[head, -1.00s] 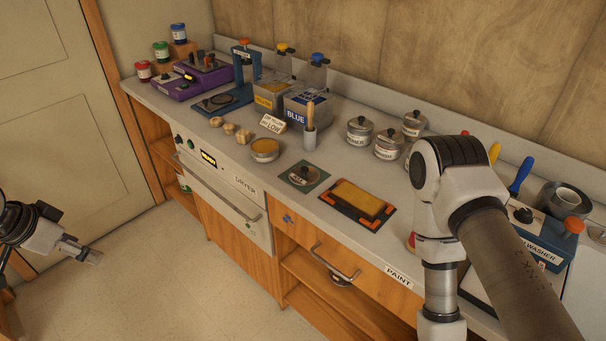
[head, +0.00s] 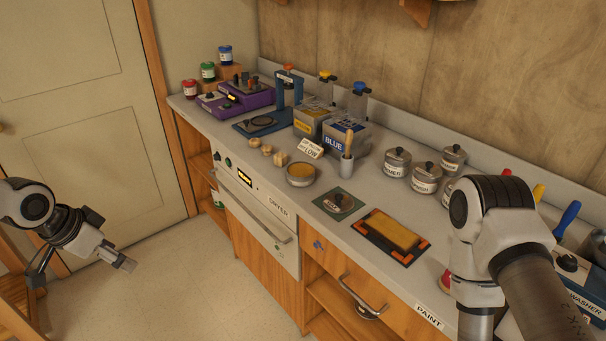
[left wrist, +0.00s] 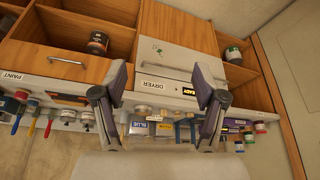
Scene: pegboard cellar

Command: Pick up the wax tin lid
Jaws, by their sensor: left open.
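An open round tin with yellowish contents (head: 300,174) stands on the counter, left of the middle. A flat round disc (head: 338,203) lies on a green square in front of it; I cannot tell for sure whether it is the wax tin lid. My left gripper (head: 125,264) is open and empty, low at the left, over the floor and well apart from the counter. Its two spread fingers show in the left wrist view (left wrist: 160,82), with the dryer front and counter beyond. My right arm crosses the right side of the head view; its gripper is not visible.
The counter holds a yellow pad in a dark tray (head: 395,236), a tool cup (head: 347,168), several lidded pots (head: 426,178), a blue box (head: 345,139) and a purple device (head: 245,98). A drawer handle (head: 362,300) juts out in front.

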